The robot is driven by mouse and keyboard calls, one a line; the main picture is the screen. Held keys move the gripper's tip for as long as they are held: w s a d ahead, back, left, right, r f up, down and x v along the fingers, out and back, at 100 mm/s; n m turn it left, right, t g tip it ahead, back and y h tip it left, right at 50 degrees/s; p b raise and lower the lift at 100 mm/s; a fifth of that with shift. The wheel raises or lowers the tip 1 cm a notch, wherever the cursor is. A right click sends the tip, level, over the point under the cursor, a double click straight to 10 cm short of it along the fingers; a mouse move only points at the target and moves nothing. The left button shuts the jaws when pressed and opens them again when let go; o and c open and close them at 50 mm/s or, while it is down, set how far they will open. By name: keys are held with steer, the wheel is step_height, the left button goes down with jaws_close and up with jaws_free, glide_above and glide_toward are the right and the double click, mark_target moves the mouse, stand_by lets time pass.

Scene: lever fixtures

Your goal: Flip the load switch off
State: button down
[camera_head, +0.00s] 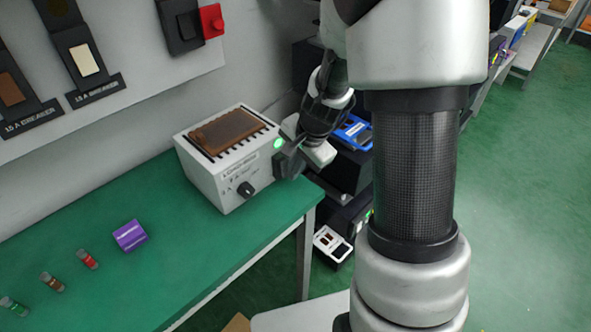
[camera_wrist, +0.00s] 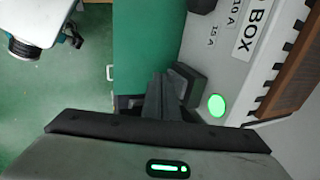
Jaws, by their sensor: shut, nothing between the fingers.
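The load box (camera_head: 215,180) is a pale grey case with a brown slotted top, standing on the green table. Its front has a black knob (camera_head: 245,189) and a lit green lamp (camera_head: 279,144); the lamp also shows in the wrist view (camera_wrist: 217,104). A dark block (camera_wrist: 188,84), seemingly the load switch, sticks out from the box front beside the lamp. My gripper (camera_wrist: 160,88) is shut and empty. Its dark fingers lie right beside that block; I cannot tell whether they touch. In the head view my wrist partly hides this spot, and the switch's position is unclear.
The green table (camera_head: 180,270) holds a purple block (camera_head: 130,235) and several small coloured cylinders at left. Breaker levers (camera_head: 85,60) and a red-tabbed switch (camera_head: 212,20) are on the wall panel. Dark equipment with a blue item (camera_head: 354,131) stands beyond the table's right end.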

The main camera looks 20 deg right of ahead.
steer(key=shift+w+a+f, duration=0.15)
steer(key=shift+w+f, duration=0.1)
steer(key=shift+r, duration=0.2)
steer(key=shift+r+p, duration=0.55)
steer(key=shift+r, duration=0.2)
